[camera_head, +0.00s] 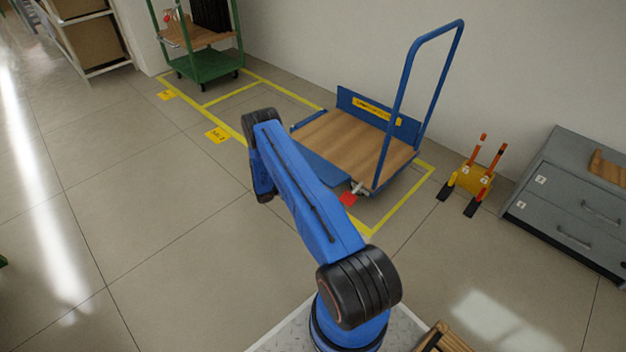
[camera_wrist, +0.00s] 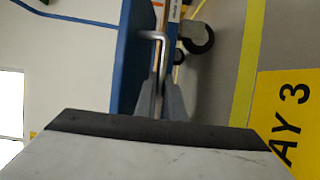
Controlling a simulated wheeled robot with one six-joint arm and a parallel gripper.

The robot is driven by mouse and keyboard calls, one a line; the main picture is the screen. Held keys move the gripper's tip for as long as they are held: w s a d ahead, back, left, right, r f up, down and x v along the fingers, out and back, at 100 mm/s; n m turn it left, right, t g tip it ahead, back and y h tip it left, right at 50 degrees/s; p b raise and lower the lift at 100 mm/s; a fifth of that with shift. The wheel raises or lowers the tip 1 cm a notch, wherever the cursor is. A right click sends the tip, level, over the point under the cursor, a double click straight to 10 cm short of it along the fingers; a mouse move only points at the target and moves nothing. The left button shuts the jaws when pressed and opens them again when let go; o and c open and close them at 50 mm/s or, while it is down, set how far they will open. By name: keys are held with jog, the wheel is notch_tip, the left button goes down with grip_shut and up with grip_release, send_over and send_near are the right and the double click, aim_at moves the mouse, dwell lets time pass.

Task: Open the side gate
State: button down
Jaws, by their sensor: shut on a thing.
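The trolley in the head view has a wooden deck (camera_head: 360,142) and a blue push handle (camera_head: 405,75). A blue panel on its near side (camera_head: 322,168), which looks like the side gate, is partly hidden by my arm. In the wrist view, a blue panel (camera_wrist: 132,55) runs along the left of my gripper (camera_wrist: 164,98). My gripper is shut on a bent metal rod (camera_wrist: 161,58), which looks like the gate's handle or latch. The head view does not show my fingers. I cannot tell how far the gate stands open.
A red thing (camera_head: 347,199) is by the trolley's near corner. A yellow stand with orange posts (camera_head: 474,178) and a grey drawer cabinet (camera_head: 570,200) stand right. A green cart (camera_head: 205,62) stands at the back. Yellow tape outlines the bays; the left floor is clear.

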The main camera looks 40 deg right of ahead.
jog(key=c, duration=1.8)
grip_release()
jog(key=shift+c, duration=0.2)
jog(key=shift+a, duration=0.1)
jog(key=v, duration=1.7)
jog(key=shift+a, duration=0.2)
